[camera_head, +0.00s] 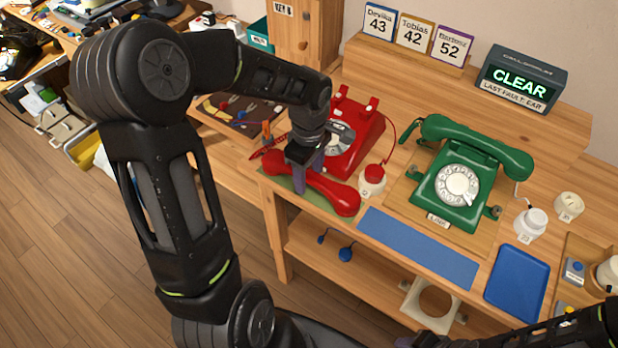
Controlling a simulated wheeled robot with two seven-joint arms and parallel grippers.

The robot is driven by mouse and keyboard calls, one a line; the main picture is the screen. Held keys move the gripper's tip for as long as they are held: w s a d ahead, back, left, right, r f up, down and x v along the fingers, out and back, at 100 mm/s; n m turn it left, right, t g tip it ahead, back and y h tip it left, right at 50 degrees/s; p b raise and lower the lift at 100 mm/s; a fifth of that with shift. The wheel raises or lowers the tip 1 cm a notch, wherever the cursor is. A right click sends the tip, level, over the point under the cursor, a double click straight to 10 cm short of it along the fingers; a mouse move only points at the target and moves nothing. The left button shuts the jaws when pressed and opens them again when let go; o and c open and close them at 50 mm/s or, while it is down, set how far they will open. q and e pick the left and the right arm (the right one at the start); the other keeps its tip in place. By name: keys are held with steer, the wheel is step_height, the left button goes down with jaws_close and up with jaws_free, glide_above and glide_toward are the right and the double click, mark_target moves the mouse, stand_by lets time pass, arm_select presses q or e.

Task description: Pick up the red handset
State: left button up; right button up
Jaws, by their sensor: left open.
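The red handset (343,199) lies off its cradle on a green mat at the table's front edge. The red phone (368,135) stands just behind it, its cradle empty and its dial partly hidden by my left arm. My left gripper (307,174) points down over the handset's middle. Its jaws are open, with one finger on the near side and the other on the far side; whether they touch the handset I cannot tell. My right arm shows at the bottom right edge, but its fingertips do not show.
A green phone (455,205) with its handset on stands to the right. A red-topped jar (372,178) stands close by the handset's right end. A blue mat (417,246) and a blue tray (517,283) lie at the front. A tool board (238,112) is on the left.

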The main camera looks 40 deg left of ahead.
arm_select(q)
jaws_close()
stand_by(0.6)
